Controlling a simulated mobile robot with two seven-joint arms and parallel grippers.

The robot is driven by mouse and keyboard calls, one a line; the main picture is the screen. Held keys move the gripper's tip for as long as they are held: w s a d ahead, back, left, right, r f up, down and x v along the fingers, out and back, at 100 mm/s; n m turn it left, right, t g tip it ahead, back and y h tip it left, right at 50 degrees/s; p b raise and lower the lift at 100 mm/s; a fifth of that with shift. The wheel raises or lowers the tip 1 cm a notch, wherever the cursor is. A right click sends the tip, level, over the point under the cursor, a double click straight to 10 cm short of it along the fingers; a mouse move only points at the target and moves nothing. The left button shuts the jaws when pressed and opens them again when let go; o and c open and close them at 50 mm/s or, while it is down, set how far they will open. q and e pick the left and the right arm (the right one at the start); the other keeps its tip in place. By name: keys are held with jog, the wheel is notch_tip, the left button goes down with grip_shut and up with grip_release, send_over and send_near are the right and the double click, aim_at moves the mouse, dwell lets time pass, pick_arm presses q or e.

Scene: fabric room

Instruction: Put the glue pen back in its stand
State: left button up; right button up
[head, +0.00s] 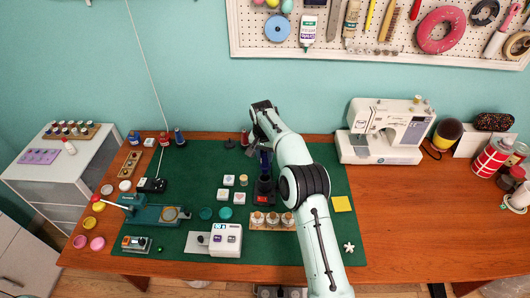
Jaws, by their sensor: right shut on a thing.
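My right arm reaches in from the bottom right, and its gripper (259,145) points down over the green mat, shut on the dark blue glue pen (264,161). The pen is roughly upright. The dark stand (263,196), with a red patch at its front, is directly below the pen in the picture. I cannot tell whether the pen's lower end is inside the stand or just above it. The fingers and the pen's upper end are partly hidden by my wrist. My left gripper is not in view.
White square blocks (239,197) lie just left of the stand, and a wooden rack of jars (272,220) is in front. A white device (226,240) and green press (150,213) are further left. A sewing machine (384,135) stands right. The green mat (335,235) has free room at right.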

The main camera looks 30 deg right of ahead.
aim_at(265, 166)
jog(key=shift+f, duration=3.25)
jog(key=o, duration=1)
jog(key=shift+o, duration=0.2)
jog(key=shift+r, duration=0.1)
jog(key=r, duration=0.8)
jog(key=s+a+r, duration=0.1)
jog(key=r, duration=0.4)
jog(key=shift+a+r, duration=0.1)
